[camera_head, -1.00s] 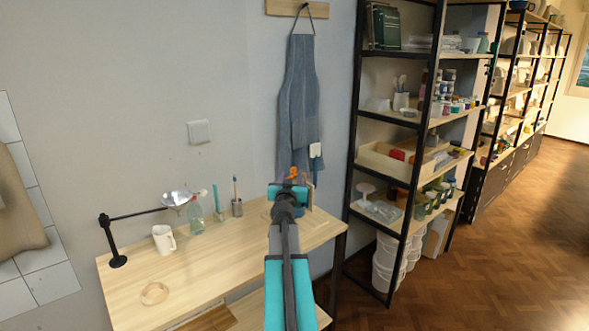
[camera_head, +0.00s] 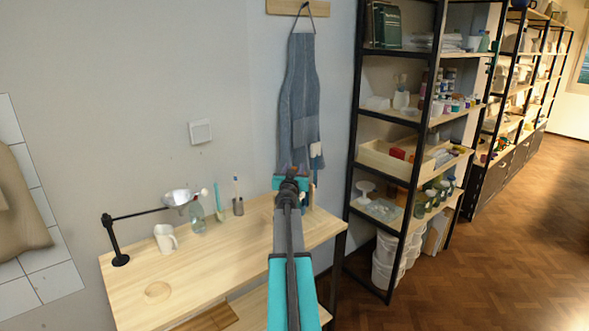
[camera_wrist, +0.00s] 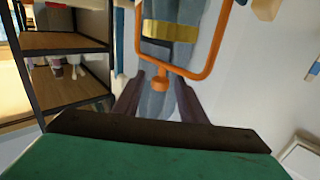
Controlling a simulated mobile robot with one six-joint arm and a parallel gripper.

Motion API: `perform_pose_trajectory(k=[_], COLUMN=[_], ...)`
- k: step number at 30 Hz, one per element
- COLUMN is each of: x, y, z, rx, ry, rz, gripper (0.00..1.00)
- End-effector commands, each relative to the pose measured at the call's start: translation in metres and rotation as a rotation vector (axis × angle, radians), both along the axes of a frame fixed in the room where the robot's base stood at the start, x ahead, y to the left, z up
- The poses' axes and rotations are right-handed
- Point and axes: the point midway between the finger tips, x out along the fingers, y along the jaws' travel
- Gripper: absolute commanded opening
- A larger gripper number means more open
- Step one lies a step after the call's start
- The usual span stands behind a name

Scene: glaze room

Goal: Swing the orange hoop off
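The orange hoop (camera_wrist: 201,73) is a rounded rectangular loop with a short orange stub, seen large in the wrist view. Its upper part runs out of the frame. The stub lies between the two dark fingers of my gripper (camera_wrist: 160,77), with visible space on both sides. My gripper is open around it and not closed on it. A yellow band (camera_wrist: 171,32) shows inside the loop; how the two connect is unclear. In the head view my gripper (camera_head: 291,181) is above the back right of the table, and the hoop is hidden there.
A blue apron (camera_head: 298,100) hangs on the wall behind my gripper. A black shelf rack (camera_head: 352,170) stands close on the right. The wooden table (camera_head: 215,268) carries a mug (camera_head: 165,238), a bottle (camera_head: 197,218), a brush cup (camera_head: 238,207) and a black jointed stand (camera_head: 115,240).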

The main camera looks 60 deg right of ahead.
Motion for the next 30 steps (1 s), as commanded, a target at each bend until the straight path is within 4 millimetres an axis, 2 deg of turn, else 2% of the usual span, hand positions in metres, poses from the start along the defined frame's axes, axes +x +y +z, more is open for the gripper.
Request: perform_pose_trajectory(k=[11, 15, 18, 30], x=[0.0001, -0.0001, -0.0002, 0.0057], y=[-0.002, -0.0021, -0.0021, 0.0003], z=[-0.0004, -0.0003, -0.0003, -0.0009], rx=[0.0, 0.0, 0.0, 0.0], ry=[0.0, 0.0, 0.0, -0.001], rz=[-0.001, -0.001, -0.001, 0.005], gripper=[0.36, 0.12, 0.0, 0.0])
